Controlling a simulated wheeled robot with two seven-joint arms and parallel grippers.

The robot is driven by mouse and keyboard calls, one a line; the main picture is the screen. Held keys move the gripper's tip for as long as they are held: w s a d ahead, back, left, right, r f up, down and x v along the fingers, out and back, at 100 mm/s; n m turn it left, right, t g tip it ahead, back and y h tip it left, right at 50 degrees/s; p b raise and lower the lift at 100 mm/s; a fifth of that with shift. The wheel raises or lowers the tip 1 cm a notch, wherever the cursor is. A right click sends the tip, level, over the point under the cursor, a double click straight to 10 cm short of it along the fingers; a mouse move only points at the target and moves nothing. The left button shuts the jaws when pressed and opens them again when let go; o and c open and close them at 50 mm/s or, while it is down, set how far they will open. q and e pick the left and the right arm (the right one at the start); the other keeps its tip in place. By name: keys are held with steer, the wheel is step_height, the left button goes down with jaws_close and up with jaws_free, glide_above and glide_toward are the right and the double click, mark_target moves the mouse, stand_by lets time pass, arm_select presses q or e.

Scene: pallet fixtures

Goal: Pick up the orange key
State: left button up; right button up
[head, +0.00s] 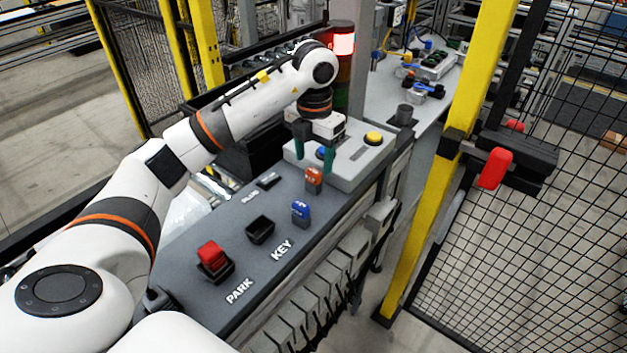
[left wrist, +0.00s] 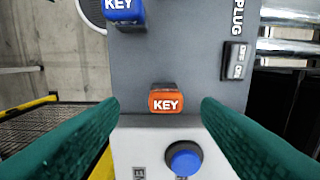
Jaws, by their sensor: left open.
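The orange key (head: 313,179) stands upright on the grey console top (head: 190,262), close to the light control box. In the left wrist view the orange key (left wrist: 166,101) shows its "KEY" label, between and beyond my two green fingertips. My left gripper (head: 314,153) is open and empty, pointing down above and slightly behind the orange key in the head view. It also shows in the left wrist view (left wrist: 160,115), with a finger on each side of the key and not touching it. My right gripper is not in view.
A blue key (head: 300,211) stands near the orange one. An empty black holder (head: 260,229) and a red block in a holder (head: 212,257) lie nearer. The light control box (head: 350,160) has blue and yellow buttons. A yellow post (head: 450,150) stands right.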

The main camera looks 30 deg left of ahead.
mark_target(313, 171)
arm_select(q)
steer(key=shift+w+a+f+p, duration=0.1)
steer(key=shift+f+p, duration=0.2)
steer(key=shift+f, duration=0.05)
steer(key=f, duration=0.1)
steer(key=f+p, duration=0.1)
steer(key=f, duration=0.1)
steer(key=shift+w+a+f+p, duration=0.2)
steer(key=shift+a+f+p, duration=0.05)
steer(key=shift+f+p, duration=0.1)
steer(key=shift+f, duration=0.4)
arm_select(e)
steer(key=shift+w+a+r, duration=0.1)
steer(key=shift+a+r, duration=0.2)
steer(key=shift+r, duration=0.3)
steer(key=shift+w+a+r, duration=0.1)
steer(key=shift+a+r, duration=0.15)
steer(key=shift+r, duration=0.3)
